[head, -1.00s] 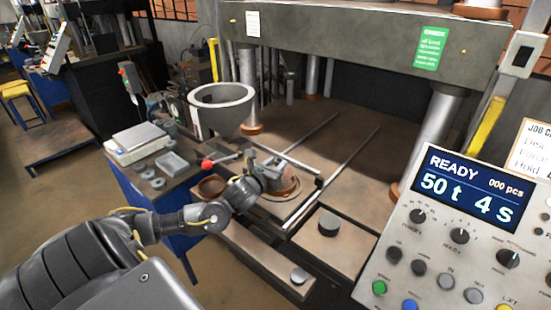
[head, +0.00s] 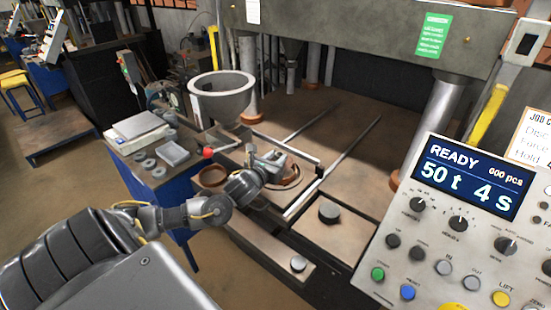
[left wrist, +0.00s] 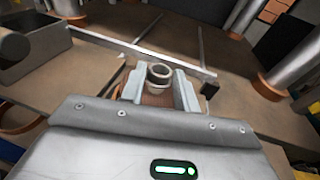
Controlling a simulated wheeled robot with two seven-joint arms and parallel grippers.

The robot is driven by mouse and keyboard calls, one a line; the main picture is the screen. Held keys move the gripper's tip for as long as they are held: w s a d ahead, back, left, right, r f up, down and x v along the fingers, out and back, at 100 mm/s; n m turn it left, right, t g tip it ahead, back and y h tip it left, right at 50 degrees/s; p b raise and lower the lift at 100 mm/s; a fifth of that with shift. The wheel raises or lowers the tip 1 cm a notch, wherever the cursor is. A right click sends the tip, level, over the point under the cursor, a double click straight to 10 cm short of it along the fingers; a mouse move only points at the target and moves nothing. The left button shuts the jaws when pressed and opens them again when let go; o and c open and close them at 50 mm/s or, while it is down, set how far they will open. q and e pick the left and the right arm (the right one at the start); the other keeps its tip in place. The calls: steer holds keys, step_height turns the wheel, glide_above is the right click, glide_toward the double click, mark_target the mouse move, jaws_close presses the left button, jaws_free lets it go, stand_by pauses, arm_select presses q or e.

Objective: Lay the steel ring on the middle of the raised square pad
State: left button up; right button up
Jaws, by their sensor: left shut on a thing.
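My left gripper (head: 279,167) is over the square plate (head: 262,196) at the front of the press. In the left wrist view its two pale fingers (left wrist: 159,84) are shut on a small grey steel ring (left wrist: 160,72), which shows its open top. A brown round disc (head: 291,178) lies just below the fingers, and its edge also shows in the left wrist view (left wrist: 148,99). The fingers hide part of the disc and plate. I cannot tell whether the ring touches the disc. My right gripper is not in view.
A grey funnel (head: 222,95) stands behind my left wrist. A side bench holds a scale (head: 137,128), a grey tray (head: 173,153) and loose rings (head: 158,172). The control panel (head: 440,225) fills the right.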

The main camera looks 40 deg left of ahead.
arm_select(q)
steer(key=shift+f, duration=0.15)
stand_by(0.6)
steer(key=shift+f+b, duration=0.5)
steer(key=shift+f, duration=0.05)
stand_by(0.4)
steer(key=o, duration=1)
steer(key=b+v, duration=0.4)
steer(key=v, duration=0.7)
steer(key=shift+f, duration=0.1)
